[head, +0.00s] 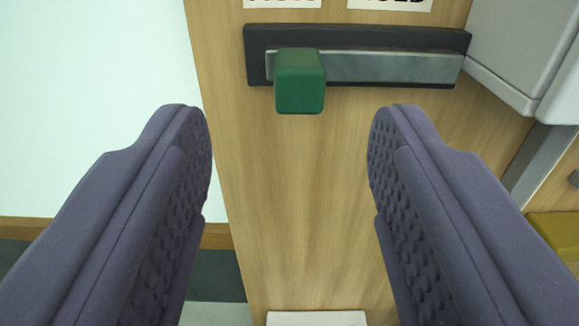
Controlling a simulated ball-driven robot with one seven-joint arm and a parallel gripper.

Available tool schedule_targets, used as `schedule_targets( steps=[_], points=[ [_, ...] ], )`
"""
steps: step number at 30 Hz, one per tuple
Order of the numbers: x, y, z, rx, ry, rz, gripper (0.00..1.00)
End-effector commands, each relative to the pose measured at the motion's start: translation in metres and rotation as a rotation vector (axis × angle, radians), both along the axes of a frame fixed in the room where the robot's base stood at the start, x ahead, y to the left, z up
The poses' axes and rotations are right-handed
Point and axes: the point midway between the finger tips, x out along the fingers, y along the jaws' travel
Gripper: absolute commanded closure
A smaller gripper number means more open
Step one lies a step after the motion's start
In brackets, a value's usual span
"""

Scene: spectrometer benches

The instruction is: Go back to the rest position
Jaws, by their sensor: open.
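My gripper (289,135) is open, with its two dark purple padded fingers wide apart and nothing between them. Beyond the fingertips, a green block-shaped knob (299,82) sits at the left part of a metal slide bar (395,68) in a black frame. The knob shows above the gap between the fingers, and neither finger appears to touch it. No marked rest position shows in this view.
The slide is mounted on a wooden panel (285,200). Two partly cut-off labels (389,5) are above it. A grey-white housing (515,50) stands at the upper right. A pale surface (90,90) fills the left. A yellow object (558,240) is at the right edge.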

Motion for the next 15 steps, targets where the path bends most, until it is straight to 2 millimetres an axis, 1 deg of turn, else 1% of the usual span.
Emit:
schedule_targets(
  steps=[5, 8, 11, 14, 15],
  points=[
    [0.0, 0.0, 0.0, 0.0, 0.0, 0.0, 0.47],
    [-0.001, 0.0, -0.009, 0.0, 0.004, 0.001, 0.47],
    [-0.005, 0.001, -0.034, 0.0, 0.018, 0.004, 0.47],
    [-0.012, 0.001, -0.071, -0.001, 0.044, 0.009, 0.47],
    [-0.016, 0.002, -0.087, -0.001, 0.057, 0.01, 0.47]
  ],
)
